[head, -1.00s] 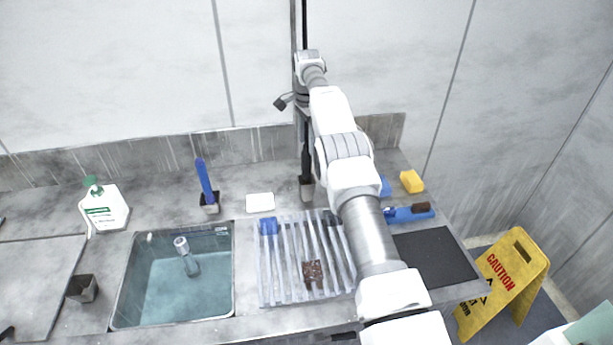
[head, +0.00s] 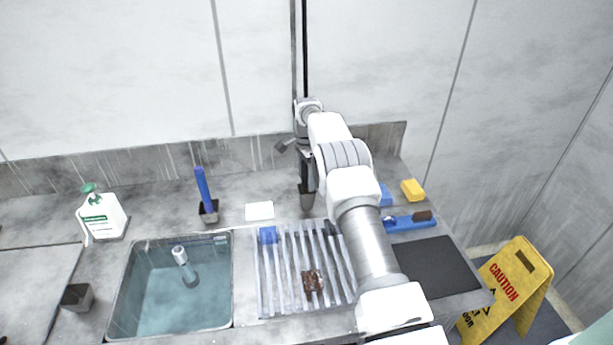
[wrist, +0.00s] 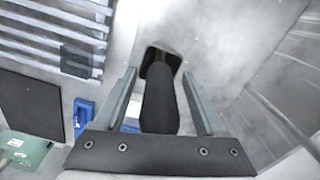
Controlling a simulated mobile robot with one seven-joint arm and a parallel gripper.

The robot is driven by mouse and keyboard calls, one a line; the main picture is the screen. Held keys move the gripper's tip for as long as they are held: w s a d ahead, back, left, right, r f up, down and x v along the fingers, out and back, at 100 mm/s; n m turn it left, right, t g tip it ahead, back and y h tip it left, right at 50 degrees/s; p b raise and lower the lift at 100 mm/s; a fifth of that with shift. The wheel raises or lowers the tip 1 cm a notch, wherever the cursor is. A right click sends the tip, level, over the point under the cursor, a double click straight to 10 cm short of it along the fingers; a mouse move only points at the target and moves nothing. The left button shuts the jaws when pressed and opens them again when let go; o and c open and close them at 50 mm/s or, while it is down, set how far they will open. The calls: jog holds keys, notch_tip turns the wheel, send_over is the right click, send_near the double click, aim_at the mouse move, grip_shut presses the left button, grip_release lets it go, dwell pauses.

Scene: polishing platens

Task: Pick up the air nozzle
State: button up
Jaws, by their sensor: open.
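The air nozzle (wrist: 160,105) appears to be the black tapered piece in the wrist view, standing with its far end in a dark square holder (wrist: 162,60). In the head view the holder (head: 307,198) stands near the back of the counter, and the nozzle is largely hidden by my arm. My gripper (wrist: 159,74) is open, with one finger on each side of the nozzle. Gaps show between the fingers and the nozzle, so it is not gripped. My gripper (head: 307,173) is low over the holder in the head view.
A slatted rack (head: 262,290) bears a blue block (head: 268,235) and a brown piece (head: 313,281). A sink (head: 150,310) is at left. A blue-handled tool (head: 203,188), white pad (head: 259,211), blue brush (head: 410,222) and yellow sponge (head: 413,190) are nearby. The wall is close behind.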

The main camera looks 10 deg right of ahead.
grip_shut()
dwell(0.4)
